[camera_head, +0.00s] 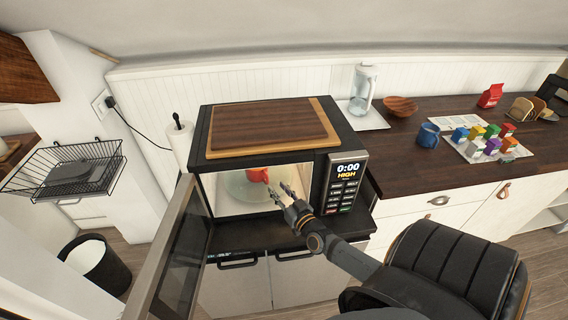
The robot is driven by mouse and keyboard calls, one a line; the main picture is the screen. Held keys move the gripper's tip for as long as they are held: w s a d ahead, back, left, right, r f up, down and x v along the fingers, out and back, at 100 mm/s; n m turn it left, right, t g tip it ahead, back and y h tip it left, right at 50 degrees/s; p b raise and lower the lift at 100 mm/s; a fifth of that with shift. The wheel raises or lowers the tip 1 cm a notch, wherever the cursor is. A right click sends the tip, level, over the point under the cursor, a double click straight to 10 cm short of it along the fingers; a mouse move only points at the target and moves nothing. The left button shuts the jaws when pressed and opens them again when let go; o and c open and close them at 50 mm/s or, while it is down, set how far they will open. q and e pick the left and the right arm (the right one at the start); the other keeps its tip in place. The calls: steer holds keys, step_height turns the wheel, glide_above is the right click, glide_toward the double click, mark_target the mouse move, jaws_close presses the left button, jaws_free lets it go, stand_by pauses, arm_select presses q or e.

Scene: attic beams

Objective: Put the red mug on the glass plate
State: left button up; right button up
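The red mug (257,175) is inside the open microwave, toward the back of the lit cavity. The round glass plate (238,187) lies on the cavity floor. The mug appears upright on the plate, but its base is small and hard to make out. My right gripper (280,189) is at the right side of the microwave opening, pointing in toward the mug. Its two fingers are spread with a gap between them, and the mug appears apart from them, just beyond the tips. My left gripper is not in view.
The microwave door (178,255) hangs open to the left. A wooden board (268,124) lies on top of the microwave. A paper towel roll (180,143) stands at its left. The counter at right holds a glass kettle (362,90), a blue mug (428,135) and several colored boxes.

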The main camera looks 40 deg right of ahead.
steer(key=shift+s+a, duration=0.15)
steer(key=shift+s, duration=0.75)
steer(key=shift+s+a, duration=0.1)
steer(key=shift+s, duration=0.8)
